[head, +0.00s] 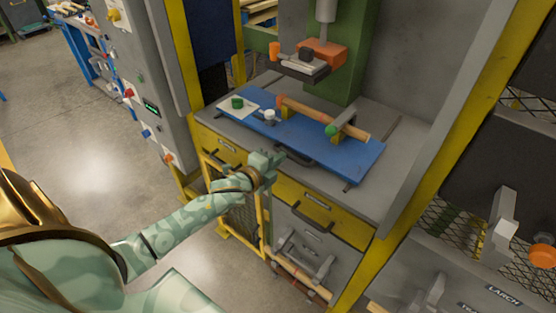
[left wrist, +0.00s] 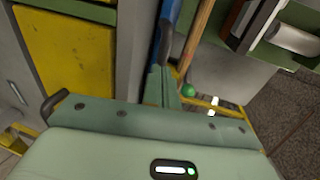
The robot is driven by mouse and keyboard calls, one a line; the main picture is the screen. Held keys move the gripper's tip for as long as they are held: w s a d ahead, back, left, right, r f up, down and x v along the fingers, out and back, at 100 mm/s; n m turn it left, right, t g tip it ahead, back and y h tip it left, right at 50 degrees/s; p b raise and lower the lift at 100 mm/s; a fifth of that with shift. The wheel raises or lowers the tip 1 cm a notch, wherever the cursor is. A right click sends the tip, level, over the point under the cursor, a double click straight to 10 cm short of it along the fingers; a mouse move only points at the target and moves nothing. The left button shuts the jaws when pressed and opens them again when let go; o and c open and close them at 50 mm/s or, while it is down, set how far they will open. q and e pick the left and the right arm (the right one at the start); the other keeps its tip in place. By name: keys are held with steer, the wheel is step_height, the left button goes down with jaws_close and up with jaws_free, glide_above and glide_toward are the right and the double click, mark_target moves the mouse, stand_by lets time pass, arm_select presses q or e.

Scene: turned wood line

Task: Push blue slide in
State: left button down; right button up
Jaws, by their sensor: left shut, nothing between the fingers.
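The blue slide (head: 345,161) is a flat board on the grey bench top, its front edge near the bench's front edge. A dark handle (head: 296,157) sits at the middle of its front edge. A wooden bar (head: 312,112) lies across supports on the slide, with a green knob (head: 331,130) near its right end. My left gripper (head: 273,160) is shut and empty, just in front of the slide's front edge and left of the handle; contact cannot be told. In the left wrist view, the blue slide (left wrist: 171,32) shows edge-on beyond the gripper. My right gripper is not in view.
A press head (head: 318,55) with an orange block hangs over the back of the slide. Yellow drawers (head: 310,202) with handles lie below the bench top. A grey control cabinet (head: 145,75) stands at the left, and a yellow post (head: 445,130) rises at the right.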

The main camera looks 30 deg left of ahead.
arm_select(q)
steer(key=x, duration=0.4)
steer(key=shift+w+r+b, duration=0.15)
steer(key=shift+r+b, duration=0.2)
steer(key=shift+r, duration=0.3)
